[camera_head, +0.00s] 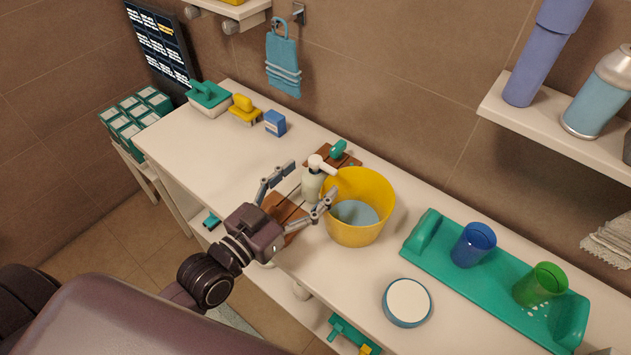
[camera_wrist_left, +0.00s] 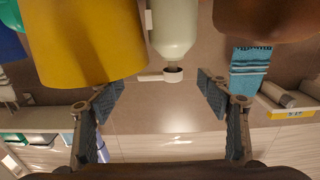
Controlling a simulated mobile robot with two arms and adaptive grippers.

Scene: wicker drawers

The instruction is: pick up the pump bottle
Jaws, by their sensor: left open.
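The pump bottle (camera_head: 312,186) is pale cream-green with a white pump head and stands upright on the white counter, close to the left side of the yellow bucket (camera_head: 365,235). My left gripper (camera_head: 306,190) is open, with one finger on each side of the bottle in the head view. In the left wrist view, which is upside down, the bottle (camera_wrist_left: 176,32) and its nozzle show ahead, between the two open fingers (camera_wrist_left: 160,92). The fingers appear apart from it. The bottle's base is partly hidden by the gripper. My right gripper is not in view.
The yellow bucket (camera_wrist_left: 85,45) is close beside one finger. A slatted wooden board (camera_head: 283,212) lies beneath the gripper. A green tray (camera_head: 415,250) with blue and green cups and a round lidded tin (camera_head: 407,302) are to the right. The counter's left part is mostly clear.

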